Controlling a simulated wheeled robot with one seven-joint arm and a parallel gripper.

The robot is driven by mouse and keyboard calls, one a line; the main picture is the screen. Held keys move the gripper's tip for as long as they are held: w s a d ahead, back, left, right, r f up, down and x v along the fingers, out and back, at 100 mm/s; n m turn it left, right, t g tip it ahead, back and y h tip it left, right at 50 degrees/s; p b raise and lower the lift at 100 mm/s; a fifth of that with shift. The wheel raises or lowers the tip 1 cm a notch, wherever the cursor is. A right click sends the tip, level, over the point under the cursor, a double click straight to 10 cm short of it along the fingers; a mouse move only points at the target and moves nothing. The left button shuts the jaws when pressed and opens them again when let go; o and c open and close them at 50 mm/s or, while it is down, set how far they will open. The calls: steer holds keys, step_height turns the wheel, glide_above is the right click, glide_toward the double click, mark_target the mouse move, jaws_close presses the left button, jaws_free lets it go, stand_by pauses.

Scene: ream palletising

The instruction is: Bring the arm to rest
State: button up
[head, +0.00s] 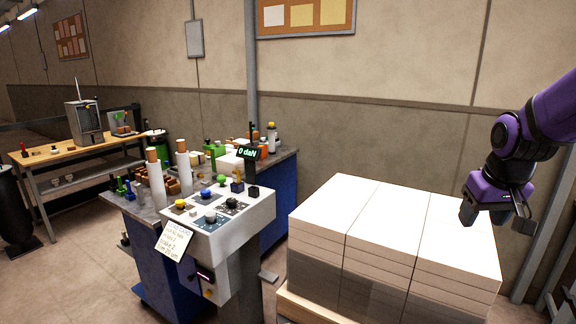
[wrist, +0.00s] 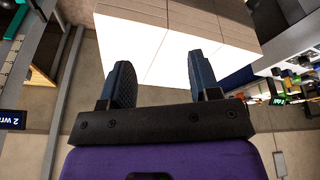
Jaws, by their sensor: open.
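My gripper (head: 497,218) is at the right in the head view, at the end of my purple and black arm. It hangs over the right part of the white ream stack (head: 395,222), close to its top. In the wrist view my gripper (wrist: 162,80) shows two dark fingers spread apart with nothing between them. The ream stack (wrist: 190,22) appears beyond the fingers there. I cannot tell the exact gap between the fingertips and the stack.
The stack stands on a pallet (head: 318,307). A blue cabinet (head: 279,205) and a wooden workbench (head: 75,148) stand further back. Floor (head: 80,285) is free at lower left.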

steer(key=s+a+r+t, duration=0.1)
steer(key=s+a+r, duration=0.3)
steer(key=s, duration=0.5)
steer(key=s+a+r, duration=0.3)
steer(key=s+r, duration=0.1)
steer(key=s, duration=0.5)
steer(key=shift+a+r+n+t+y, duration=0.25)
steer(key=shift+a+n+t+y, duration=0.1)
steer(key=shift+n+t+y, duration=0.05)
steer(key=shift+c, duration=0.4)
stand_by(1.2)
